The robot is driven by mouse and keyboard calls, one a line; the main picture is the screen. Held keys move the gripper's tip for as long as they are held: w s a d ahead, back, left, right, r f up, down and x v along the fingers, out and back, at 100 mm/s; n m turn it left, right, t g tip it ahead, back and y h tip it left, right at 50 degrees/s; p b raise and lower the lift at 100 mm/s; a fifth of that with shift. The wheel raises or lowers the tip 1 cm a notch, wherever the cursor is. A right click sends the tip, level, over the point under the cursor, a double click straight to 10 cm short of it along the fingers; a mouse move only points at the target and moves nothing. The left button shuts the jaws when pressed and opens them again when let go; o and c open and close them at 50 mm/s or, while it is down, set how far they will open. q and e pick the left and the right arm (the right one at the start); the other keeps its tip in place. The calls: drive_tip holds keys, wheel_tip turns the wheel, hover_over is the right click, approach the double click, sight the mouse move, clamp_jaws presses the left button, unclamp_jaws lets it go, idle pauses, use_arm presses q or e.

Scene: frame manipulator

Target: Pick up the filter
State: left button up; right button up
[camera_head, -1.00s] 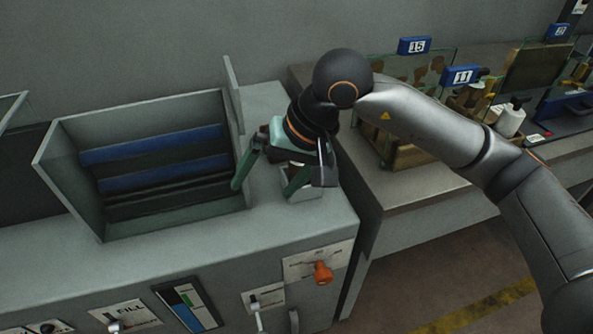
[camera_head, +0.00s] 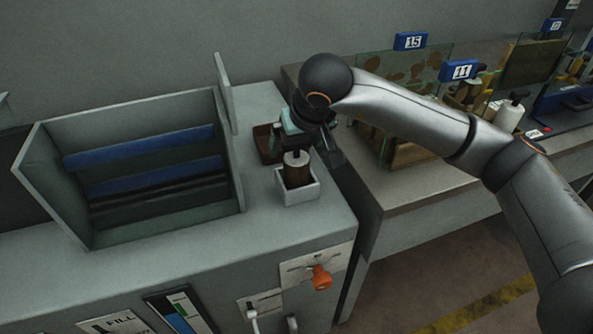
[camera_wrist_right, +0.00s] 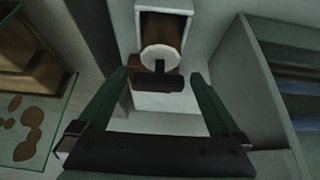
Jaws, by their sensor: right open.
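What looks like the filter (camera_head: 296,163) is a brown upright body with a pale round top and a dark knob. It stands in a small white square holder (camera_head: 298,197) on the grey machine top. In the right wrist view, the pale round top of the filter (camera_wrist_right: 160,56) and a dark bar lie in line with the gap between my fingers. My right gripper (camera_wrist_right: 158,82) is open and empty. In the head view it is behind the holder, with its fingers mostly hidden. My left gripper is out of view.
A grey open-topped bin (camera_head: 232,200) with blue bars stands left of the holder. A small brown box (camera_head: 266,146) sits behind it. An orange knob (camera_head: 321,278) is on the front panel. A side bench with glass panels and a wooden box (camera_head: 412,153) lies right.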

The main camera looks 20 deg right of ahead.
drive_tip(key=x, duration=0.3)
drive_tip(key=shift+w+f, duration=0.25)
drive_tip(key=shift+w, duration=0.1)
drive_tip(key=shift+r, duration=0.1)
clamp_jaws()
idle(0.4)
